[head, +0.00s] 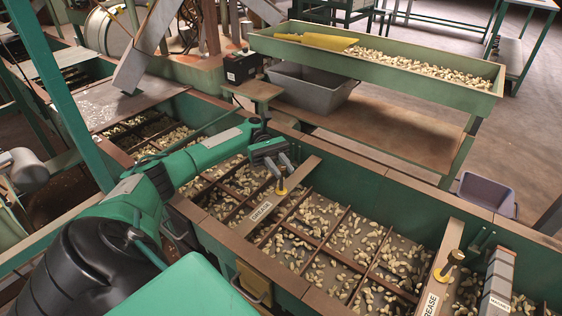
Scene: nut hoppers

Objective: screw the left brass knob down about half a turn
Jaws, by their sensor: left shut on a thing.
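The left brass knob (281,191) stands on a wooden crossbar (262,212) labelled GREASE, over the green nut hopper. My left gripper (280,180) reaches in from the left and is shut on this knob from above. The dark fingers hide the upper part of the knob; its yellow lower edge shows beneath them. A second brass knob (456,256) stands on another GREASE-labelled crossbar (450,243) at the right, with no gripper at it. My right gripper is not in view.
Nuts lie in the divided hopper (345,235) below the crossbars. A grey labelled box (498,279) stands beside the right knob. Behind are a grey tub (312,92), a long green nut tray (400,82) and a purple bin (487,194).

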